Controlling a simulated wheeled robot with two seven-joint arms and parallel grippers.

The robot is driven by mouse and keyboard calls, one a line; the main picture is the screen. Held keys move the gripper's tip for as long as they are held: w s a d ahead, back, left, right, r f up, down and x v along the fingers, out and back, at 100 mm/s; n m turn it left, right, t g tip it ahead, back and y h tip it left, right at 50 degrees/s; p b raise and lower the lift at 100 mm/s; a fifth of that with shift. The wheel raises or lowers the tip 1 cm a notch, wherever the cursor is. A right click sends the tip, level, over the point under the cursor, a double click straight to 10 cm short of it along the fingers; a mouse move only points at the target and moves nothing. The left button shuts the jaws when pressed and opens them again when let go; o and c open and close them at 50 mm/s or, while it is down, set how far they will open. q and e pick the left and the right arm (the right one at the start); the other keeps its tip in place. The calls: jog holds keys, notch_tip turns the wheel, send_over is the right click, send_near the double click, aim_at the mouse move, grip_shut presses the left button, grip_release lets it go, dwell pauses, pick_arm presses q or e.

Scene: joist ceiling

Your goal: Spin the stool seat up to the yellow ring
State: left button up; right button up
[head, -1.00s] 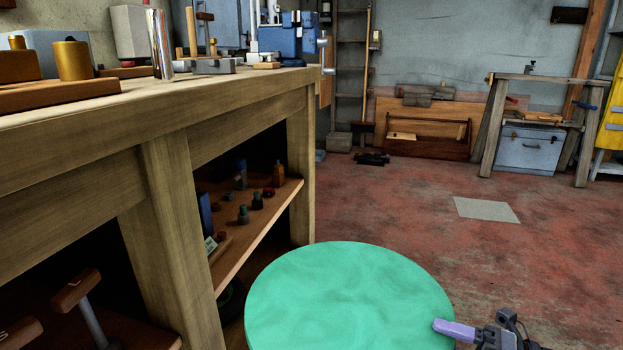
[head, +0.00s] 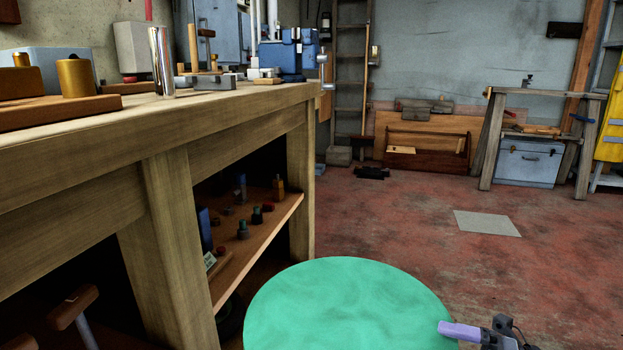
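The stool seat (head: 345,310) is a round, flat green disc at the bottom centre, seen from above, and its near edge is cut off by the frame. The stool's post and the yellow ring are not visible. My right gripper (head: 458,330) is at the seat's right edge, with a pale purple finger overlapping the rim. I cannot tell whether it touches the rim, and the other finger cannot be made out. My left gripper is not in view.
A wooden workbench (head: 150,125) with a lower shelf (head: 262,240) of small items runs along the left, close to the seat. A grey floor plate (head: 486,223) lies on the open red floor. A sawhorse bench (head: 545,92) and a blue chest (head: 530,163) stand at the back right.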

jog(key=shift+d, duration=0.1)
jog(key=v, duration=0.9)
